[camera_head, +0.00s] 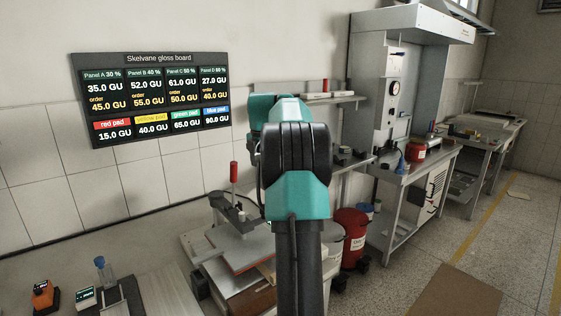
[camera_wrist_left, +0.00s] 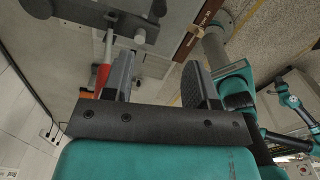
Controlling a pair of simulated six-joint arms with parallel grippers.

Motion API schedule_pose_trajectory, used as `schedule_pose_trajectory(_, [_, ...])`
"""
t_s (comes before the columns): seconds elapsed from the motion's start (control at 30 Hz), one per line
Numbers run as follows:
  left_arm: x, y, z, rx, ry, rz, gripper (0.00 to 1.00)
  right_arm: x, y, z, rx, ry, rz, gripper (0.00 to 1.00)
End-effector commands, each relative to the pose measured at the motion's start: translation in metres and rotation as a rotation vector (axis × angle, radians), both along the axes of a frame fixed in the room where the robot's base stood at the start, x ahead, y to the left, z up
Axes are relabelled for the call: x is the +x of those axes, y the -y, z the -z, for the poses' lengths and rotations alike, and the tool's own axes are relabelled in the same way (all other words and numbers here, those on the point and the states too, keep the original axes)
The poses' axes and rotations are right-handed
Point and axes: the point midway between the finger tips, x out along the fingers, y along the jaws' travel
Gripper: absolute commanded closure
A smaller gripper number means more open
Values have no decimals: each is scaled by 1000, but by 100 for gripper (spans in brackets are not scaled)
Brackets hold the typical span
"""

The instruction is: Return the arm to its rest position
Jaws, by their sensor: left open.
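One of my teal and black arms (camera_head: 296,200) rises from the bottom middle of the head view, its upper joints folded in front of the far wall. It hides part of the bench behind it, and no gripper fingers can be made out there. In the left wrist view my left gripper (camera_wrist_left: 160,82) has its two dark fingers apart, with nothing held between them. A red handle (camera_wrist_left: 103,76) on a pale rod shows beyond the left finger in that view. My right gripper cannot be seen.
A red-handled bench tool (camera_head: 234,173) stands left of the arm. A red bucket (camera_head: 352,237) stands right of the arm. A gloss board (camera_head: 150,58) hangs on the wall.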

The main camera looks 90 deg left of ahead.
Motion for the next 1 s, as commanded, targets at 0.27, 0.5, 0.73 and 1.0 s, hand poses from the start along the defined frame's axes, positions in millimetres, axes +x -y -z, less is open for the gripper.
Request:
schedule_pose_trajectory(0.27, [0,0,-6,0,0,0,47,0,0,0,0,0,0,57])
schedule_pose_trajectory(0.5, [0,0,-6,0,0,0,47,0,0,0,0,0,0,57])
schedule_pose_trajectory(0.73, [11,-5,9,-7,8,52,47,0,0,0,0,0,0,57])
schedule_pose_trajectory(1.0, [89,-24,105,-31,54,395,47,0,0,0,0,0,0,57])
